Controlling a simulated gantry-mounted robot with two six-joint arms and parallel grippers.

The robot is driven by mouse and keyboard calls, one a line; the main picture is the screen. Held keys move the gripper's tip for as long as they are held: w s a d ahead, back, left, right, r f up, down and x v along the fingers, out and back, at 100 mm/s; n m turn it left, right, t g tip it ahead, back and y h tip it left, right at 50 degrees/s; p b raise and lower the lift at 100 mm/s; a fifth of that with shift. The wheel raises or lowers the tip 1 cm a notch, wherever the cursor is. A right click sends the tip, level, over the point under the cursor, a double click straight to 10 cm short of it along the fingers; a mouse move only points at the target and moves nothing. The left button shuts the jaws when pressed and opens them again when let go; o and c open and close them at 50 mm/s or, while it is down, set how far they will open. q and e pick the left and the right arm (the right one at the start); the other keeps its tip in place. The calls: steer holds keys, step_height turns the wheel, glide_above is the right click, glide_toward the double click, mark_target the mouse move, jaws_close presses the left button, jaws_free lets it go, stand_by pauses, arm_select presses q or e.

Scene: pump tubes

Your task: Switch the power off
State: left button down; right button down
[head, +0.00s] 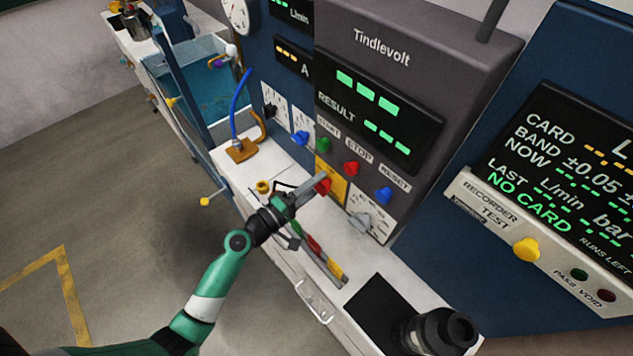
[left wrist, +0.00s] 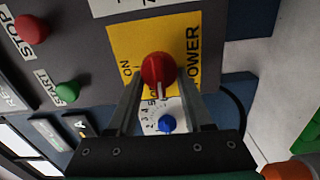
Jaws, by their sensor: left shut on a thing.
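No OFF mark can be made out. My left gripper (head: 316,188) is shut on the knob; it also shows in the left wrist view (left wrist: 160,98). My right gripper is not seen.
Screwdriver-like tools (head: 325,259) lie on the white bench below. Green readouts (head: 367,93) are lit.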

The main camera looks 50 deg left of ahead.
arm_select(q)
steer(key=shift+n, duration=0.4)
steer(key=shift+c, duration=1.6)
jaws_free()
steer(key=shift+s, duration=0.15)
steer(key=s, duration=1.1)
steer(key=shift+s+b, duration=0.2)
steer(key=shift+b, duration=0.2)
steer(key=shift+a, duration=0.1)
